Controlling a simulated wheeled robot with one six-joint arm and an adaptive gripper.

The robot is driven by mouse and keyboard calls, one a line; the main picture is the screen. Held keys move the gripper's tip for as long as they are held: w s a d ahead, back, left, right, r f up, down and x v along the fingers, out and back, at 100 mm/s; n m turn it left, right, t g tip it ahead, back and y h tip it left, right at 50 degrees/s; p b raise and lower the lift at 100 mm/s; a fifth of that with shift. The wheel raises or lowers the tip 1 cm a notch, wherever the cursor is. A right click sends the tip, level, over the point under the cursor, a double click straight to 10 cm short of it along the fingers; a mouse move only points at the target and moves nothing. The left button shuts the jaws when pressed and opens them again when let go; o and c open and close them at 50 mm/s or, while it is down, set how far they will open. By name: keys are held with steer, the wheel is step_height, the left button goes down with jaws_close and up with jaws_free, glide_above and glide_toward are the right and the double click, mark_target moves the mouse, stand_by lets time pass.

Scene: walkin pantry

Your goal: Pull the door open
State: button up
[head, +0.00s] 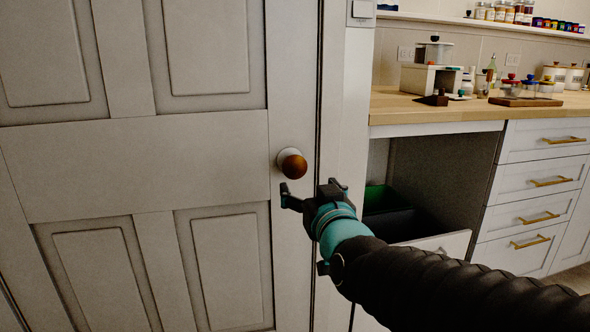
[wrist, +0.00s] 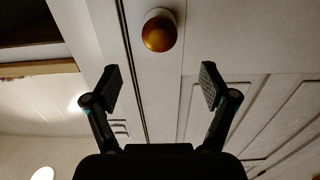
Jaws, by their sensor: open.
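The white panelled door (head: 136,167) fills the left of the head view and looks closed in its frame. Its round orange-brown knob (head: 292,164) sits on a pale base near the door's right edge. My gripper (head: 313,188) is just below and to the right of the knob, with its fingers spread and nothing between them. In the wrist view the knob (wrist: 159,32) lies ahead of the two open fingers (wrist: 160,85), roughly centred between them and apart from both. The door (wrist: 225,50) also shows there, with the seam along its edge.
To the right, a wooden counter (head: 420,106) carries jars and boxes. Below it are drawers with brass handles (head: 551,181) and an open bay with a pulled-out bin drawer (head: 440,244). A light switch (head: 361,9) is on the wall by the frame.

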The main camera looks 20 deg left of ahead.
mark_target(297, 170)
steer(key=x, duration=1.1)
steer(key=shift+w, duration=0.3)
jaws_close()
